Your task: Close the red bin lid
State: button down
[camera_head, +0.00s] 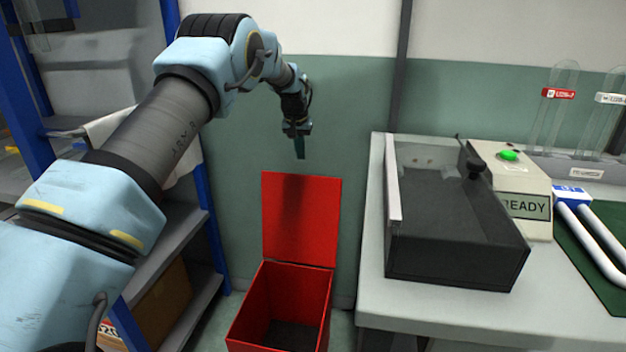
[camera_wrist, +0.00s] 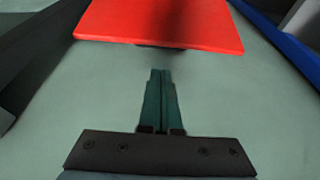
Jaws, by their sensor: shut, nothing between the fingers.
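The red bin (camera_head: 278,307) stands on the floor between the shelf and the bench, its inside open to view. Its red lid (camera_head: 300,218) stands upright at the back edge of the bin, against or close to the green wall. The lid also shows at the top of the wrist view (camera_wrist: 160,22). My gripper (camera_head: 300,156) is above the lid's top edge, pointing down. In the wrist view its dark green fingers (camera_wrist: 160,75) are together and empty, with a visible gap of wall between their tips and the lid.
A metal shelf (camera_head: 190,237) with blue posts stands left of the bin. A white bench (camera_head: 470,318) stands to the right, with a black box (camera_head: 455,240) and a device (camera_head: 515,185) reading READY.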

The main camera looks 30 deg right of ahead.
jog(key=d+p+x, duration=0.1)
jog(key=x, duration=0.9)
jog(key=shift+s+d+p, duration=0.2)
jog(key=shift+d+p, duration=0.1)
jog(key=shift+d, duration=0.05)
jog(key=shift+s+f, duration=0.1)
jog(key=shift+f, duration=0.1)
